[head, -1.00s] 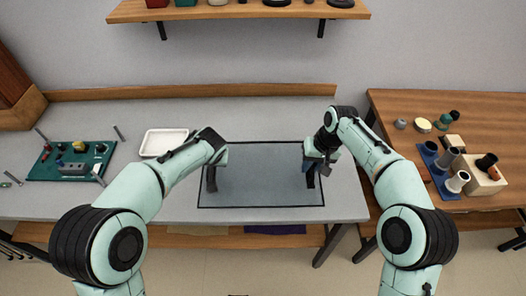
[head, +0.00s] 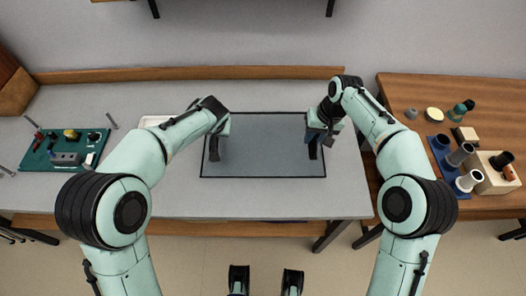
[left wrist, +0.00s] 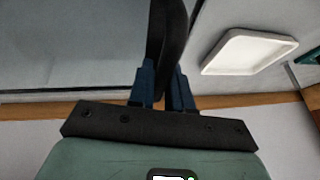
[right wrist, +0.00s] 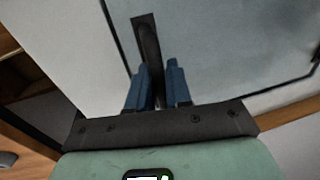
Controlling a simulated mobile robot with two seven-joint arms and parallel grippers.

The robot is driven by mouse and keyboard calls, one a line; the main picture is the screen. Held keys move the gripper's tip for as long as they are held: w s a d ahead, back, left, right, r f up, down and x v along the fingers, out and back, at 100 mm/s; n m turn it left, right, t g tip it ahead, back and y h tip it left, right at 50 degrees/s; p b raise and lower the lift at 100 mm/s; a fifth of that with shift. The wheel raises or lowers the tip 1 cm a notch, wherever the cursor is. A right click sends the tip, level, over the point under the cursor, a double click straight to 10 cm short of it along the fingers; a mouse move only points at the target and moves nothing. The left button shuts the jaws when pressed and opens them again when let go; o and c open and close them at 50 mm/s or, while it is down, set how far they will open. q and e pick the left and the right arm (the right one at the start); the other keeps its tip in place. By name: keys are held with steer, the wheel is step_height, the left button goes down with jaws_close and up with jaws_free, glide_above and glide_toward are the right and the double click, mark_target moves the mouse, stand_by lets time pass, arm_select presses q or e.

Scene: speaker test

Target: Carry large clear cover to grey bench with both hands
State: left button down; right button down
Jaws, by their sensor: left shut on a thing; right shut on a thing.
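The large clear cover (head: 262,150) is a flat see-through sheet with a dark rim and a black handle at each side. It lies level over the grey bench (head: 290,200); I cannot tell whether it touches the top. My left gripper (head: 214,138) is shut on the left handle, which shows as a black bar between blue fingers in the left wrist view (left wrist: 162,78). My right gripper (head: 313,138) is shut on the right handle, also seen in the right wrist view (right wrist: 158,82).
A white tray (left wrist: 250,52) sits left of the cover, partly hidden by my left arm in the head view. A green board with parts (head: 64,152) is at the far left. A wooden table (head: 440,92) with a blue rack and cups stands right, across a gap.

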mark_target(311, 144)
arm_select(q)
steer(key=shift+f, duration=0.1)
